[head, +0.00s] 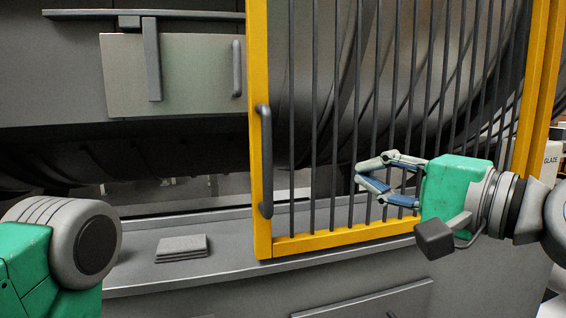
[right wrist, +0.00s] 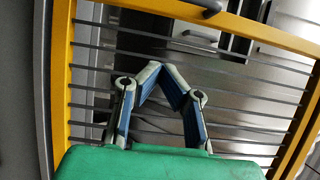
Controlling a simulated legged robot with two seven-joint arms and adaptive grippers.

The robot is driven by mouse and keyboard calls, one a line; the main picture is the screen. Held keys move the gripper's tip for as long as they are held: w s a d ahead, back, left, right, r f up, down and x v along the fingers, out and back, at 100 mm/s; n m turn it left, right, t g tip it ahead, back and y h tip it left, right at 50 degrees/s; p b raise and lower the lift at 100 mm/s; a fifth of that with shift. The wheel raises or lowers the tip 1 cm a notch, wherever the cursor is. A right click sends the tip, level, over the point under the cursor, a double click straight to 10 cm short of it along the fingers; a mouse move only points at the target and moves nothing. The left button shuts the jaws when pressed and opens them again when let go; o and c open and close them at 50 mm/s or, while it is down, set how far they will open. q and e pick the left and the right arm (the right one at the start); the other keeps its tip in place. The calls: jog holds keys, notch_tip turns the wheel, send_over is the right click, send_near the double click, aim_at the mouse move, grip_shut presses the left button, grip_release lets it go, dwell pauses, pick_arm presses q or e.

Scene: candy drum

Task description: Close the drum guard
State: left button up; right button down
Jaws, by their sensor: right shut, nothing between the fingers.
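The drum guard (head: 257,215) is a yellow frame with dark vertical bars, standing in front of the grey drum (head: 301,70) in the head view. A dark upright handle (head: 265,160) is on its left post. The space left of that post is not covered by the guard. My right gripper (head: 361,172) is shut and empty, in front of the bars and to the right of the handle, pointing left. In the right wrist view, its fingertips (right wrist: 162,72) meet before the bars and yellow frame (right wrist: 60,75). My left gripper is out of view; only part of my left arm shows.
A ledge (head: 226,240) runs below the guard, with a folded grey cloth or pad (head: 182,248) on its left part. A grey panel (head: 190,75) with a handle is at the upper left. Another yellow post (head: 545,80) stands at the right.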

jog(key=p, duration=0.2)
send_near(281, 157)
jog(key=x, duration=0.5)
jog(key=shift+w, duration=0.1)
jog(key=shift+s+a, duration=0.7)
jog(key=shift+s, duration=0.15)
jog(key=shift+w+a, duration=0.1)
jog(key=shift+a, duration=0.4)
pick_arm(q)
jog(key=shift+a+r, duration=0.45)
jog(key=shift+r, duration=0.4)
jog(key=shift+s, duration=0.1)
